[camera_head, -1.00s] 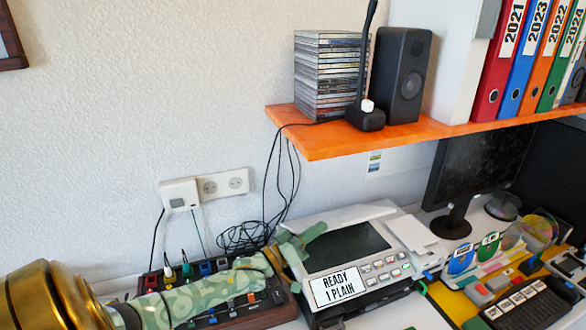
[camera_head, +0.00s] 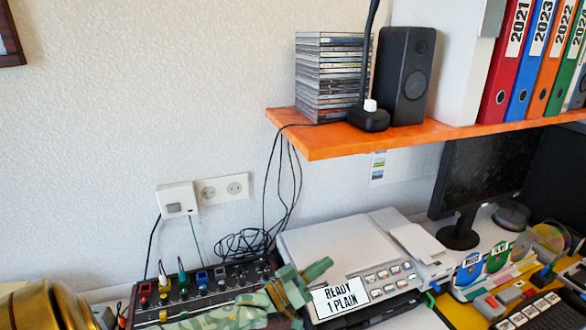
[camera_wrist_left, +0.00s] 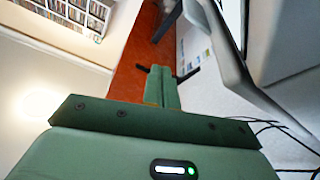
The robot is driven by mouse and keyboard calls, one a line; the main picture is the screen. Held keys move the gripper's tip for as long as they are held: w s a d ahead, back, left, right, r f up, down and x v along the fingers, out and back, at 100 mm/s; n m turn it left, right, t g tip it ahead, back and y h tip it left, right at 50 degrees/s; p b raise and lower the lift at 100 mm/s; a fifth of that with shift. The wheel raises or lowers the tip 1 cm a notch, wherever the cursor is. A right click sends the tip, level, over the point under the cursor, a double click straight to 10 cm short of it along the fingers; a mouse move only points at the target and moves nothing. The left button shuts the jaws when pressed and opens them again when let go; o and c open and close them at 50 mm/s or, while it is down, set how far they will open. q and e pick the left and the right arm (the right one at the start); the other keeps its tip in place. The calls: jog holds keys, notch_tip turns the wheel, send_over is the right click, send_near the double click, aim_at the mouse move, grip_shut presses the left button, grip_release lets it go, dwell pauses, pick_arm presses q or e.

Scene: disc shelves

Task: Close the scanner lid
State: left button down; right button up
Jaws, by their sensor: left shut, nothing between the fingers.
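The scanner is the pale grey device on the desk, with a row of buttons and a label reading "READY 1 PLAIN" (camera_head: 341,297) at its front. Its pale lid (camera_head: 335,243) lies flat over the top, and no dark glass shows. My left gripper (camera_head: 318,270) is shut and empty at the scanner's front left corner, close to the lid's left edge. I cannot tell whether it touches. In the left wrist view its green fingers (camera_wrist_left: 164,86) are together, with nothing between them. My right gripper is not in view.
A control box with coloured knobs (camera_head: 200,285) stands left of the scanner, partly behind my left arm. Black cables (camera_head: 243,243) lie behind it. An orange shelf (camera_head: 400,134) overhangs the back. A monitor (camera_head: 483,175) and a yellow mat with small items stand at right.

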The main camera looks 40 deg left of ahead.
pick_arm(q)
jog(key=shift+r+p, duration=0.35)
jog(key=shift+r, duration=0.1)
jog(key=s+a+p, duration=0.2)
jog(key=s+a, duration=0.2)
jog(key=s, duration=0.4)
jog(key=shift+s+a+p, duration=0.2)
jog(key=shift+p, duration=0.2)
